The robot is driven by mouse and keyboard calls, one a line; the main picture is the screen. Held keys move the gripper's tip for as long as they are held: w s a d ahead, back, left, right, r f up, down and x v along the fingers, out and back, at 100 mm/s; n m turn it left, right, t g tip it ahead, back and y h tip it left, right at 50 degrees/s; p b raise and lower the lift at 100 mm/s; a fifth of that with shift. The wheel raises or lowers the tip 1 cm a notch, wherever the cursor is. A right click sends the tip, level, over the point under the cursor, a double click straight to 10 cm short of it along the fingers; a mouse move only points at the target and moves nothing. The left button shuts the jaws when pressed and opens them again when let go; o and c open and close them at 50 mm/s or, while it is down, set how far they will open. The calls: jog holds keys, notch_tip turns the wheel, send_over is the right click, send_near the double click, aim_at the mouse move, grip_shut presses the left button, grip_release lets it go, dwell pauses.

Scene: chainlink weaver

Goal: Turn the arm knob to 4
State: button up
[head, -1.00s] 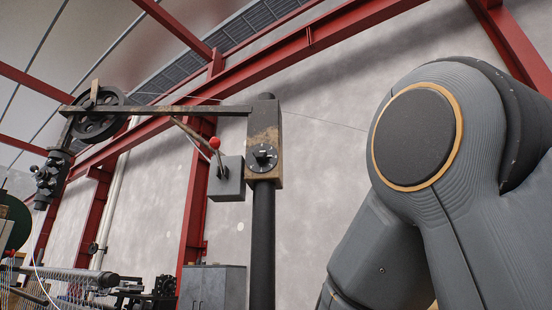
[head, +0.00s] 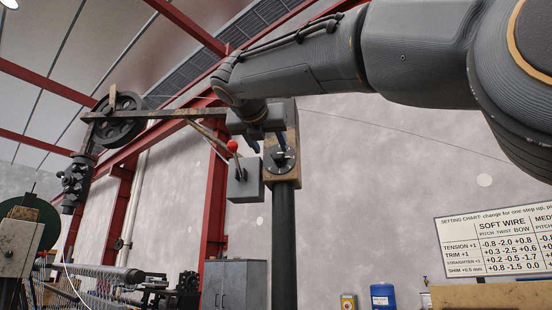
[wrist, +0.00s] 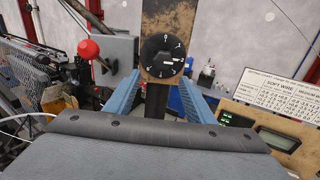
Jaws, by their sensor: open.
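The arm knob is a black round dial (wrist: 161,57) on a worn brown plate at the top of a dark post. I cannot tell whether a finger touches the knob.
A lever with a red ball (head: 232,146) and a grey box (head: 244,180) stand close left of the knob. A horizontal beam (head: 170,114) runs left to a pulley wheel (head: 117,119). A setting chart (head: 497,240) hangs at right. A panel with displays (wrist: 262,135) is at lower right.

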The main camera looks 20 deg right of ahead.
aim_at(277, 154)
jog(key=p+x, duration=0.1)
jog(key=x, duration=0.1)
jog(key=r+p+x, duration=0.1)
jog(key=x, duration=0.2)
jog(key=p+x, duration=0.1)
jog(key=x, duration=0.1)
jog(key=shift+w+d+r, duration=0.1)
jog(key=shift+d+r, duration=0.05)
jog(key=shift+d, duration=0.1)
jog(key=shift+c, duration=0.4)
jog(key=c, duration=0.9)
jog(key=shift+c, duration=0.2)
